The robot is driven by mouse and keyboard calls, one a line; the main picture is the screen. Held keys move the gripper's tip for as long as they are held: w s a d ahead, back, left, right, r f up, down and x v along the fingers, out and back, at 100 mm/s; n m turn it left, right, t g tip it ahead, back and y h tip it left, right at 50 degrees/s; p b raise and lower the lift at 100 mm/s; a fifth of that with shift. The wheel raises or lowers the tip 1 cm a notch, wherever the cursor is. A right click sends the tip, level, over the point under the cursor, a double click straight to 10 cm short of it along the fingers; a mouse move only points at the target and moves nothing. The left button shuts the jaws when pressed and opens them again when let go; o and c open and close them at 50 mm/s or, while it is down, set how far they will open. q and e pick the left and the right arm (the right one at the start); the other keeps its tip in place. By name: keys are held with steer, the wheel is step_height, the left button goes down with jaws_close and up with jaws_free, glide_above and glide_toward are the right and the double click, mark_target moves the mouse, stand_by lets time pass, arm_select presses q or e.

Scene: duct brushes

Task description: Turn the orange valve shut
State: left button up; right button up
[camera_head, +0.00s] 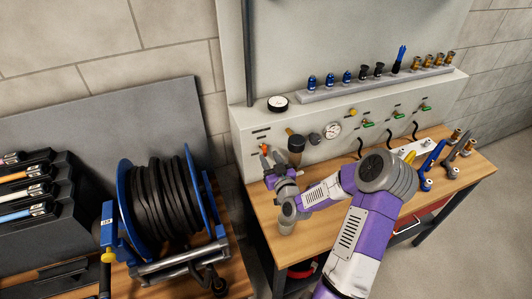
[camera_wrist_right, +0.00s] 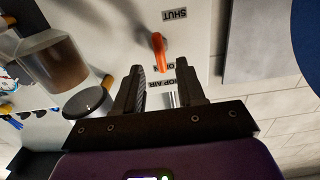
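The orange valve (camera_head: 264,148) is on the front of the grey panel, at its left end. In the right wrist view its orange handle (camera_wrist_right: 161,50) stands out just ahead of the fingertips. The labels SHUT, OPEN and SHOP AIR appear upside down around it there; OPEN is partly hidden behind the handle. My right gripper (camera_head: 271,158) is in front of the valve, its fingers pointing at the panel. In the right wrist view the gripper (camera_wrist_right: 159,73) is open and empty, the handle roughly centred between the fingertips. Contact cannot be made out. My left gripper is not in view.
A dark-topped clear cylinder (camera_head: 296,145) is on the panel just right of my gripper. A round gauge (camera_head: 333,130) and small green valves (camera_head: 368,124) are farther right. Tools lie on the wooden bench (camera_head: 440,185). A blue hose reel (camera_head: 125,200) stands at left.

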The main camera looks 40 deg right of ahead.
mark_target(265, 152)
steer(key=shift+x, duration=1.9)
steer(key=shift+a+f, duration=0.1)
jaws_close()
